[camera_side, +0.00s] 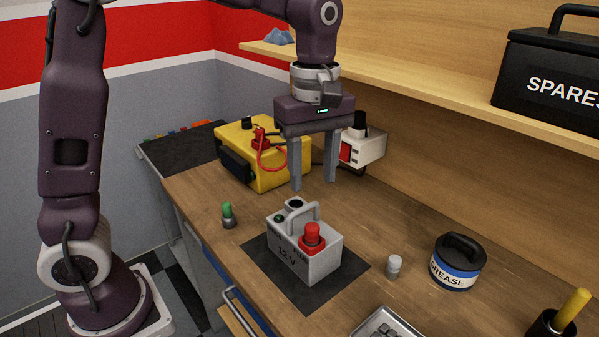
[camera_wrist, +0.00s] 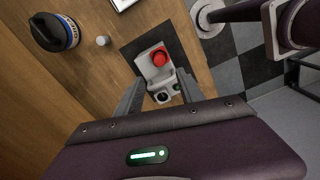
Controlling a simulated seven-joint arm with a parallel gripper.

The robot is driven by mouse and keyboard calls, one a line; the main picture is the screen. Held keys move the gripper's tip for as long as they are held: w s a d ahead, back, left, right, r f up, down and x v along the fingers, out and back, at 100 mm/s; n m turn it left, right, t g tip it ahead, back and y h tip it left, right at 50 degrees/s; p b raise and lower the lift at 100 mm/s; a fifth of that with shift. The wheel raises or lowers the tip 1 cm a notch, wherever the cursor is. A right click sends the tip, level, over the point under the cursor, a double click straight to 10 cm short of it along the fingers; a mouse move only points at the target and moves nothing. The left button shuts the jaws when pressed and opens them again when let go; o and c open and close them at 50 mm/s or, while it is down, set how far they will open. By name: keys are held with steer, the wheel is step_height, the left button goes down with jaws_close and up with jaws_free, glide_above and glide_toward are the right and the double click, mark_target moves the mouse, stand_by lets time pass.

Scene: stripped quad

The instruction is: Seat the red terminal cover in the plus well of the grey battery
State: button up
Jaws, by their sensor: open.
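The grey battery (camera_side: 290,262), marked "12 V", stands upright on a dark mat, with a carrying handle across its top. The red terminal cover (camera_side: 312,234) stands upright at the battery's near right end, on a wider red base. I cannot tell how deep it sits. A dark round opening (camera_side: 294,204) is at the far end of the battery top. My gripper (camera_side: 313,185) is open and empty, above and behind the battery, fingers pointing down. In the wrist view the cover (camera_wrist: 159,58) shows beyond the fingertips, with the battery (camera_wrist: 150,72) between the fingers.
A yellow power box (camera_side: 265,160) with a red cable stands behind left, a white device (camera_side: 362,147) behind right. A green-topped piece (camera_side: 228,214) is left of the dark mat (camera_side: 335,282). A small white cylinder (camera_side: 394,266) and grease tub (camera_side: 457,264) stand right. A shelf overhangs the back.

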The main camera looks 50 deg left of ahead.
steer(key=s+a+m+t, duration=0.1)
steer(key=s+m+t, duration=0.1)
steer(key=s+m, duration=0.5)
steer(key=s+a+r+m+t, duration=0.1)
steer(key=s+a+m+t, duration=0.1)
steer(key=s+m, duration=0.6)
steer(key=s+t, duration=0.1)
steer(key=s, duration=0.4)
steer(key=shift+a+r+t, duration=0.2)
steer(key=shift+r+t, duration=0.1)
